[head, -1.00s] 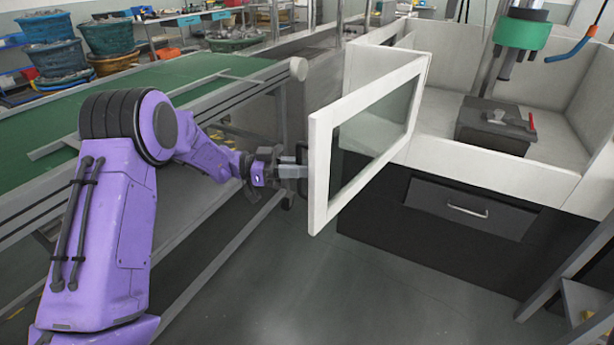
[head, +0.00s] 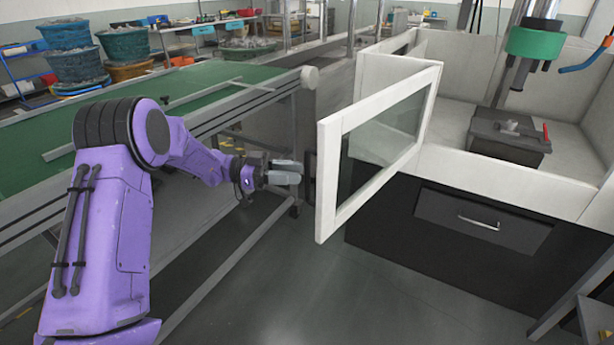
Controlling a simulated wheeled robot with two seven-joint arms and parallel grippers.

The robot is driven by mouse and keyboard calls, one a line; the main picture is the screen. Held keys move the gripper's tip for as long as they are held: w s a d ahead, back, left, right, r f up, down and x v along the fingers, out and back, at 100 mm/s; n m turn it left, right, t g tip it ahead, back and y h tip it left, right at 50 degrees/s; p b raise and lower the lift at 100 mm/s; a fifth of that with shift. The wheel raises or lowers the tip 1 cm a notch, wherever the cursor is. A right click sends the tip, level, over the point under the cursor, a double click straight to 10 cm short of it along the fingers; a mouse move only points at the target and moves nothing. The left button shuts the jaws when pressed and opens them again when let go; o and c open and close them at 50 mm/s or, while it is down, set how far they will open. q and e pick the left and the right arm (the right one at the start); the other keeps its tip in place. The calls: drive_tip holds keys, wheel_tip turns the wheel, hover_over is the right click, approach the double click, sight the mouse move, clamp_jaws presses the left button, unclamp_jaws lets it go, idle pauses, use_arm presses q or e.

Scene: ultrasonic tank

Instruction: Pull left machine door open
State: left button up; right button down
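The left machine door (head: 328,185), a white frame with a clear pane, stands swung out from the machine (head: 395,75) toward me. A dark handle (head: 309,172) shows at the outer side of its free edge. My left gripper (head: 299,172) is just left of this handle, its two grey fingers apart with a gap between them. It holds nothing that I can see, and a small space seems to lie between the fingertips and the door. My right gripper is not in view.
A green conveyor (head: 215,90) with a metal frame runs along the left, close behind my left arm. A dark cabinet with a drawer (head: 480,222) is under the machine. A dark box (head: 508,137) sits inside the machine. The floor before the door is clear.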

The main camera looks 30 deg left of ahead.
use_arm(q)
drive_tip(key=v, duration=0.6)
drive_tip(key=shift+b, duration=0.35)
